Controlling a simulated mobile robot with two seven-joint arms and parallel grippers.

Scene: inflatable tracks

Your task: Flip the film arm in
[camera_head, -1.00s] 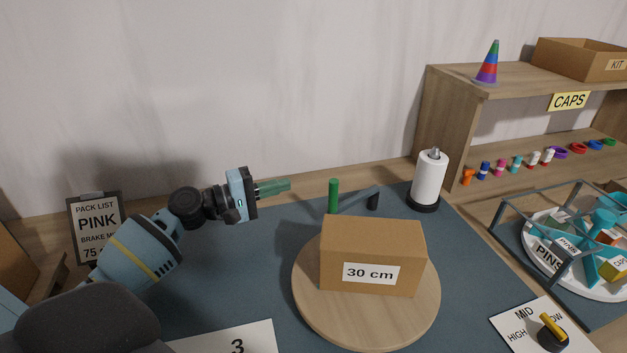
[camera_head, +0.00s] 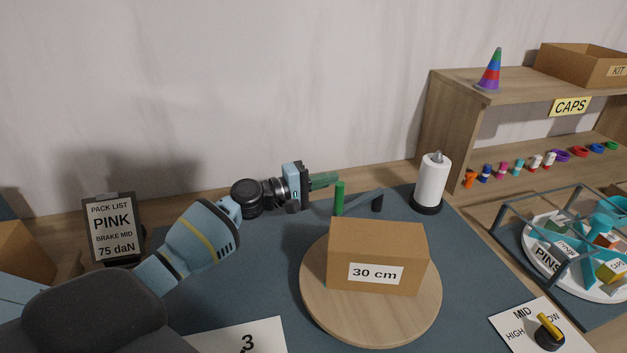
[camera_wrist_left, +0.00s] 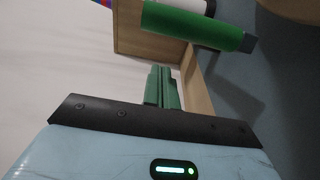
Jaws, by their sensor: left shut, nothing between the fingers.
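The film arm (camera_head: 361,198) is a thin grey bar behind the cardboard box, with a dark post at its right end and an upright green handle (camera_head: 339,198) at its left end. The green handle also shows large in the left wrist view (camera_wrist_left: 195,27), ahead of the fingers and apart from them. My left gripper (camera_head: 338,178) has green fingers, shut and empty, just left of and slightly above the handle's top in the head view. The fingers also show in the left wrist view (camera_wrist_left: 163,88). My right gripper is not in view.
A cardboard box (camera_head: 378,240) marked 30 cm sits on a round wooden turntable (camera_head: 325,310). A white roll (camera_head: 432,183) stands behind at right. A pack list sign (camera_head: 112,228) stands at left. A shelf (camera_head: 455,120) and a dial (camera_head: 549,331) are at right.

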